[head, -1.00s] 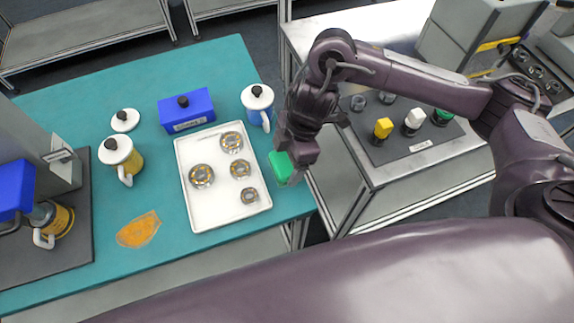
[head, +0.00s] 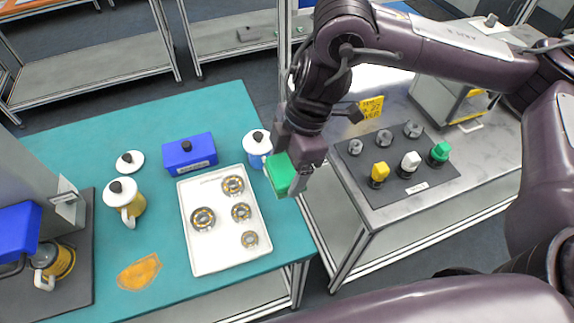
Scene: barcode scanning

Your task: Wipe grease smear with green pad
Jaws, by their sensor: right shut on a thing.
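An orange grease smear (head: 139,272) lies flat on the teal table (head: 100,150) near its front edge, left of the white tray. My right gripper (head: 290,172) is shut on the green pad (head: 281,174), at the right edge of the table beside the tray. The pad is partly hidden by the gripper, and whether it touches the table I cannot tell. My left gripper is not in view.
A white tray (head: 208,264) with several bearings lies between pad and smear. A blue box (head: 189,155), a white-and-blue mug (head: 257,147), a yellow mug (head: 124,199) and a lid (head: 129,163) stand around. A grey machine (head: 50,185) is left. A grey bench (head: 400,205) holds colored knobs.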

